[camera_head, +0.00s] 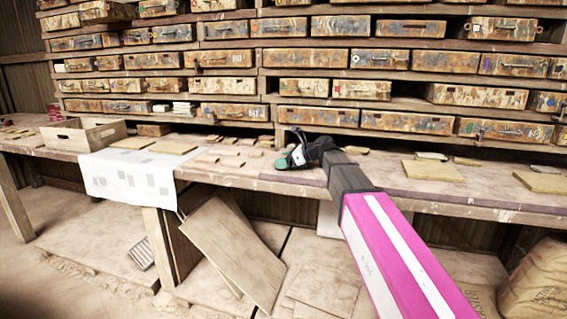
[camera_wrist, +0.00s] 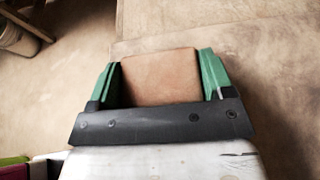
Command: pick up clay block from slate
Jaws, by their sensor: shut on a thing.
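My gripper (camera_head: 287,160) is over the front part of the workbench in the head view, at the end of my magenta and white arm. In the wrist view, my gripper (camera_wrist: 160,80) has its green fingers on both sides of a brown-orange clay block (camera_wrist: 160,76) and is shut on it. The block sits squarely between the fingers. I cannot make it out clearly in the head view, where the gripper hides it. A flat, purplish-grey slab, perhaps the slate (camera_head: 300,178), lies on the bench just below the gripper.
The workbench (camera_head: 480,205) carries small clay tiles (camera_head: 228,151), flat boards (camera_head: 432,171) and a wooden crate (camera_head: 85,134). A white patterned cloth (camera_head: 128,176) hangs over its front edge. Shelves of worn boxes (camera_head: 407,122) stand behind. Boards (camera_head: 235,250) lean below, and a sack (camera_head: 540,285) stands right.

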